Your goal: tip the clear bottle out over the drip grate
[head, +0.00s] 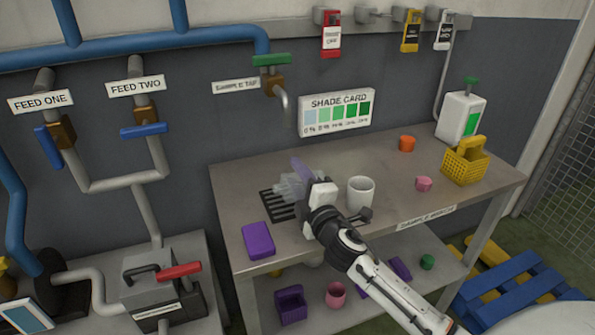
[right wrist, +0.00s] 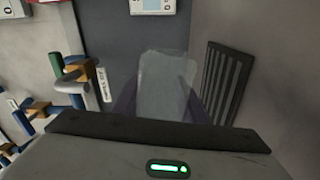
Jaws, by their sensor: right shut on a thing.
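The clear bottle (head: 288,188) is see-through and pale, and it lies tilted close to the dark drip grate (head: 271,209) on the metal bench. My right gripper (head: 302,180) is shut on the bottle above or beside the grate; the exact height cannot be told. In the right wrist view the bottle (right wrist: 165,88) sits between purplish fingers, with the slotted grate (right wrist: 226,82) just to its right. Any liquid in the bottle cannot be made out. My left gripper is not in view.
A white cup (head: 361,193) stands right of my gripper. A purple block (head: 258,241) is at the bench's front left.

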